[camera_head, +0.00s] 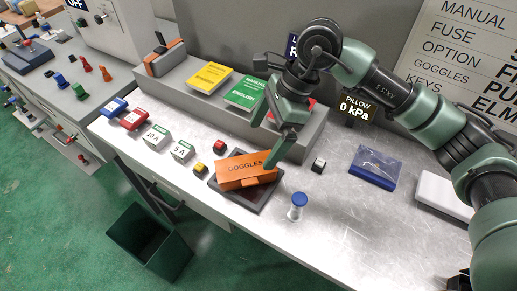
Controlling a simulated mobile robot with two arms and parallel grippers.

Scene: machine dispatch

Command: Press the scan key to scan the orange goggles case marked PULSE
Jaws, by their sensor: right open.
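The orange goggles case (243,172) lies on a dark square pad (256,198) near the table's front edge. Its lid reads GOGGLES; I cannot make out a PULSE mark. My right gripper (265,142) is open and points down above the case. One fingertip overlaps the case's right back corner in the picture; I cannot tell whether it touches. Small keys stand around the pad: a red one (219,147), a yellow one (199,169) and a black-and-white one (318,165). I cannot read which is the scan key. My left gripper is not in view.
A grey shelf (213,103) behind holds yellow (209,77) and green (245,92) booklets. A blue-capped vial (297,205) stands right of the pad. A bagged blue item (373,167) and a white block (443,195) lie further right. The table's front right is clear.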

